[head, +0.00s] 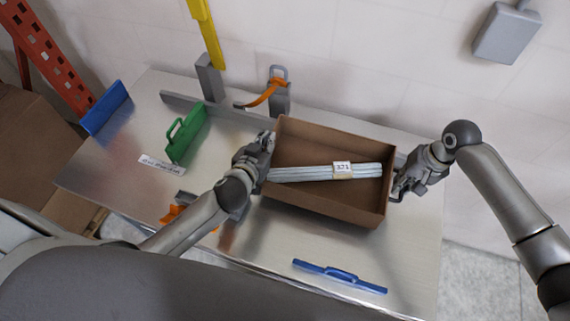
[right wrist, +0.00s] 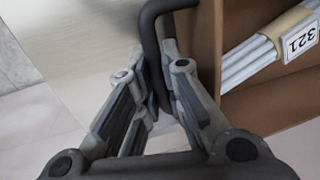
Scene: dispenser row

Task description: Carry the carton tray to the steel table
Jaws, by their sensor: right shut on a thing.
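The brown open carton tray (head: 335,207) is over the steel table (head: 315,244) in the head view, between my grippers. I cannot tell whether it touches the table top. A bundle of pale rods (head: 308,173) with a "321" label lies in it. My right gripper (head: 401,188) is at the tray's right wall. In the right wrist view, its fingers (right wrist: 174,62) are shut on a dark handle (right wrist: 152,42) beside the wall. My left gripper (head: 268,146) is at the tray's left wall; its fingertips are partly hidden, so its grip is unclear.
A green handled block (head: 187,133), a blue block (head: 107,107) and a paper label (head: 162,165) are on the table's left part. A blue handled bar (head: 339,276) lies near the front edge. A grey post with an orange strap (head: 279,92) stands behind the tray.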

